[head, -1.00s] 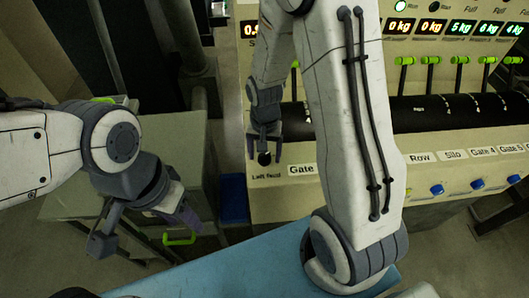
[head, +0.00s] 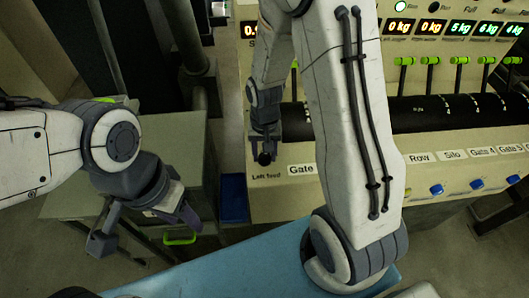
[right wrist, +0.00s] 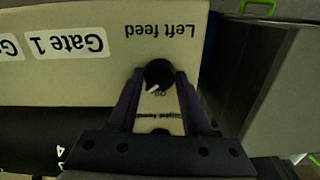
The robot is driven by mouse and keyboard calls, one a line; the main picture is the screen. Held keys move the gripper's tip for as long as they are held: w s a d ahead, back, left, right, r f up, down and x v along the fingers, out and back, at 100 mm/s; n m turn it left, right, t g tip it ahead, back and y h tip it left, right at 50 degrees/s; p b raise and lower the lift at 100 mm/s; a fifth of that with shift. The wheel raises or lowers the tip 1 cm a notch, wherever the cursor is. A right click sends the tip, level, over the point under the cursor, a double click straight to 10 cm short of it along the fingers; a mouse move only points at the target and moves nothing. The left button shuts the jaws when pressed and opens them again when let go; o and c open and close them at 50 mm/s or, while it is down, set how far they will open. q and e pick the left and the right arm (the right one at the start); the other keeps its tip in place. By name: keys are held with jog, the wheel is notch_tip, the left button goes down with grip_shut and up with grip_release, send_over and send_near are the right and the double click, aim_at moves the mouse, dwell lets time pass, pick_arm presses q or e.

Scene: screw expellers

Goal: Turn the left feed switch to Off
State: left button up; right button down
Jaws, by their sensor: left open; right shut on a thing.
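The left feed switch is a round black knob (head: 264,158) on the cream panel's front left corner, beside a "Left feed" label. In the right wrist view the knob (right wrist: 158,72) has a white pointer mark aimed to the lower left, and the labels appear upside down. A small marking by the pointer is partly hidden. My right gripper (right wrist: 160,80) is shut on the knob, one finger on each side; it also shows in the head view (head: 263,153). My left gripper (head: 146,228) is open and empty at the lower left, away from the panel.
The panel carries a "Gate 1" label (right wrist: 64,43), several blue buttons (head: 437,190), green-topped levers (head: 405,61) and weight displays (head: 399,28). A grey cabinet (head: 185,160) stands left of the panel. A blue bin (head: 234,198) sits between them.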

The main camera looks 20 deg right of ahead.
jog(key=n, duration=0.5)
jog(key=shift+r+n+p, duration=0.1)
jog(key=shift+n+p, duration=0.2)
jog(key=shift+p, duration=0.1)
jog(key=shift+w+n, duration=0.1)
jog(key=shift+n, duration=2.1)
jog(key=shift+p, duration=0.3)
jog(key=shift+c, duration=1.7)
grip_release()
notch_tip(320, 180, up, 10)
jog(key=shift+r, duration=0.2)
